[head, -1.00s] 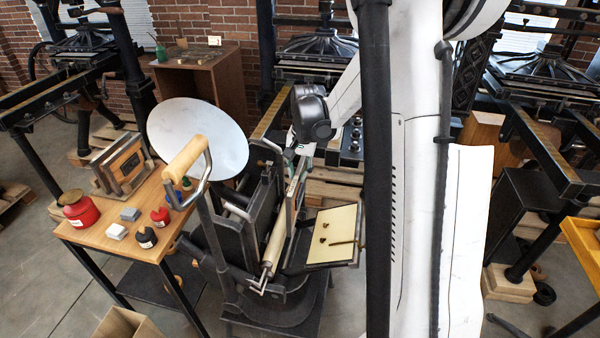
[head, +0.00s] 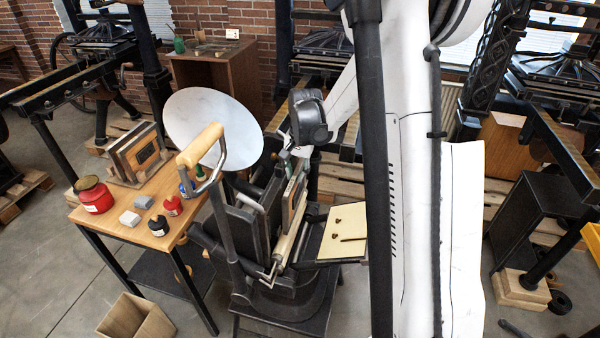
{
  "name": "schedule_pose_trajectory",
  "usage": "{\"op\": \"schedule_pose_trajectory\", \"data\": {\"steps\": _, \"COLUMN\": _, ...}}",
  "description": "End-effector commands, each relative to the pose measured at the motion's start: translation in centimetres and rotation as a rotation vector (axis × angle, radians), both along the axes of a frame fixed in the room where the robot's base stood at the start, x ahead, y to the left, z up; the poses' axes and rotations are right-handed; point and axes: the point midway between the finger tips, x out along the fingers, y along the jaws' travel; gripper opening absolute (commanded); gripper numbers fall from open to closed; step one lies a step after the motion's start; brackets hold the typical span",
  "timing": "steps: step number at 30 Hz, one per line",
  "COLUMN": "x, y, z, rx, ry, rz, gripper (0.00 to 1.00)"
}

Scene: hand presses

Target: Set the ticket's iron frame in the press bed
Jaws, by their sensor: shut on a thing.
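The hand press stands in the middle, with a round pale ink disc (head: 215,125), a wooden-handled lever (head: 201,145) and a dark upright press bed (head: 247,215). My gripper (head: 297,160) is above and right of the bed. It is shut on a thin frame (head: 291,198), seen nearly edge-on with brownish wood inside. The held frame is upright, close to the bed; I cannot tell whether they touch. The fingertips are small and partly hidden by my wrist. More frames (head: 140,152) stand in a rack on the side table. The ticket's markings are not readable.
The wooden side table (head: 183,185) at left holds a red pot (head: 94,194), small grey blocks and little bottles. The press's cream feed board (head: 340,228) sits just right of the held frame. A wooden bin (head: 136,318) stands on the floor. Other presses are behind.

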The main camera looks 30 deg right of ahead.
Motion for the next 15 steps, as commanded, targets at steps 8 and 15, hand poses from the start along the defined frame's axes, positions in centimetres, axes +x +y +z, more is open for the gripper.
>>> {"op": "schedule_pose_trajectory", "data": {"steps": 8, "x": 1.1, "y": 1.0, "z": -1.0, "rx": 0.000, "ry": 0.000, "rz": 0.001, "gripper": 0.00}}
{"op": "schedule_pose_trajectory", "data": {"steps": 15, "x": 2.2, "y": 2.0, "z": -1.4, "rx": 0.000, "ry": 0.000, "rz": 0.002, "gripper": 0.00}}
